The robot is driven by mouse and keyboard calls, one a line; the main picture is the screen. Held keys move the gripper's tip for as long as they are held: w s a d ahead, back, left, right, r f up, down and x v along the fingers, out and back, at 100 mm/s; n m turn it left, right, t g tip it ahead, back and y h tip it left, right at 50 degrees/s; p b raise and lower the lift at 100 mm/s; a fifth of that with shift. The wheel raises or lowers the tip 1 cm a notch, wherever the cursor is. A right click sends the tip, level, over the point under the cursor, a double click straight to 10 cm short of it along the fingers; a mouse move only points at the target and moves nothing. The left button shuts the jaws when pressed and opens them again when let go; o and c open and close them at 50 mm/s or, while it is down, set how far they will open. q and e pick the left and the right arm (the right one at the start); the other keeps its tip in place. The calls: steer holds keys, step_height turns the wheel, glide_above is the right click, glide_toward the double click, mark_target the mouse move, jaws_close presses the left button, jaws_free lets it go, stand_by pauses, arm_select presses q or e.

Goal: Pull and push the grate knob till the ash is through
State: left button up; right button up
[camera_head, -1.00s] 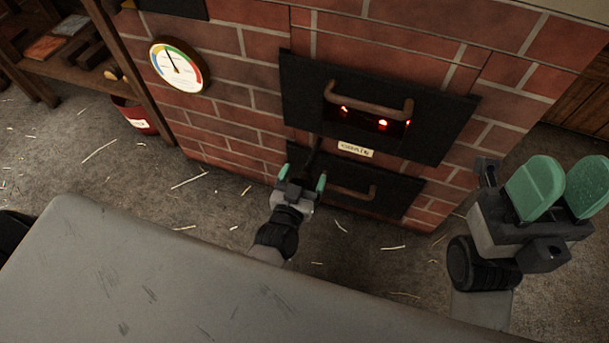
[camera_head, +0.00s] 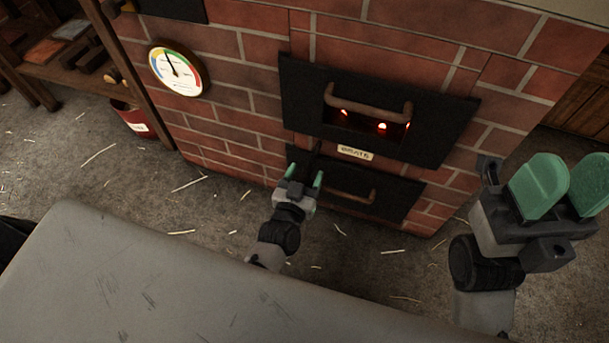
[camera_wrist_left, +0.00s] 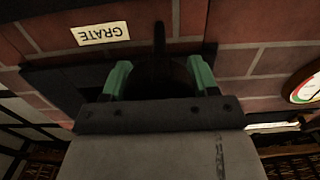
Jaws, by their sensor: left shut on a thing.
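My left gripper (camera_head: 304,178) is in front of the brick stove, to the left of the lower door. It is shut on the grate knob, which shows as a dark round shape (camera_wrist_left: 160,76) between the green fingers in the left wrist view. A dark rod (camera_wrist_left: 159,38) runs from the knob to the stove front. The GRATE label (camera_head: 355,152) is on the stove just above, and also shows upside down in the left wrist view (camera_wrist_left: 100,33). Embers (camera_head: 382,127) glow behind the upper door's opening; ash cannot be made out. My right gripper (camera_head: 568,185) is open and empty at the right.
The upper door (camera_head: 440,110) has a brown bar handle (camera_head: 370,105); the lower door (camera_head: 395,195) has a smaller one. A round gauge (camera_head: 176,70) is on the bricks. A red bucket (camera_head: 133,118) and wooden shelves stand left. A grey surface (camera_head: 150,270) fills the foreground.

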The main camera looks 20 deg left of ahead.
mark_target(313, 157)
arm_select(q)
steer(key=w, duration=0.6)
steer(key=shift+d, duration=0.15)
steer(key=shift+w+r, duration=0.15)
steer(key=shift+w, duration=0.05)
steer(key=o, duration=1.2)
steer(key=shift+w, duration=0.1)
steer(key=shift+o, duration=0.2)
steer(key=s+p, duration=0.4)
steer(key=s, duration=0.7)
steer(key=shift+a, duration=0.2)
steer(key=shift+w, duration=0.1)
